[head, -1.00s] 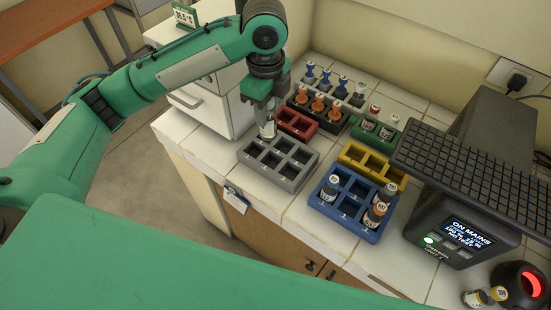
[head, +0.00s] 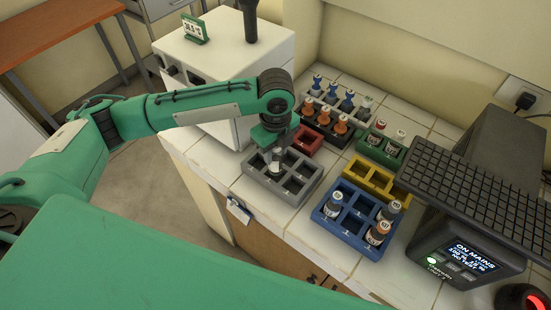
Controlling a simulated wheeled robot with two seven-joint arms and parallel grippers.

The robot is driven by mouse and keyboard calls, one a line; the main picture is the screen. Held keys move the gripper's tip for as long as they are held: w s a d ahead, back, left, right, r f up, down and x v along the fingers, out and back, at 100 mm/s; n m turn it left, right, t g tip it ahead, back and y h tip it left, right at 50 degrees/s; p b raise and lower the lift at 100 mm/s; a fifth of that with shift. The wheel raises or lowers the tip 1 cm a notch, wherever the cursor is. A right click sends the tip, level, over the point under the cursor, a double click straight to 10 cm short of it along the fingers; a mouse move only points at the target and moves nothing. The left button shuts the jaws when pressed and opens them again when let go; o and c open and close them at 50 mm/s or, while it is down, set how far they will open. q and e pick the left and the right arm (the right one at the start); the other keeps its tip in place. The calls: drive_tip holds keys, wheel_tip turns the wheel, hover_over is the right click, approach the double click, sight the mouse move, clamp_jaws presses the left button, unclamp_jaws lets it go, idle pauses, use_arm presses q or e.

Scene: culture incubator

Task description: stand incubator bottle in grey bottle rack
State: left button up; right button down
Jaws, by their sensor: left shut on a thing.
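The grey bottle rack (head: 270,191) stands on the white tiled bench, near its left front edge. My left gripper (head: 276,161) points down over the rack's back-left part. It is shut on a small bottle with a pale label (head: 274,168), which hangs upright from the jaws. The bottle's lower end is at one of the rack's compartments; I cannot tell whether it is inside or just above. The other visible compartments look empty. The fingers hide the bottle's top. My right gripper is out of view.
A white incubator (head: 225,60) stands behind the arm. Beside the grey rack are a red rack (head: 306,143), a yellow rack (head: 352,176) and a blue rack (head: 335,229) with several bottles. A dark device with a screen (head: 460,255) stands at the right.

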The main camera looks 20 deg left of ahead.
sight(276, 160)
use_arm(q)
wheel_tip(276, 160, down, 5)
drive_tip(key=shift+p, duration=0.35)
drive_tip(key=o, duration=1.1)
drive_tip(key=shift+f, duration=0.1)
drive_tip(key=shift+r, duration=0.4)
wheel_tip(276, 160, up, 12)
drive_tip(key=shift+f+b, duration=0.25)
drive_tip(key=shift+b, duration=0.95)
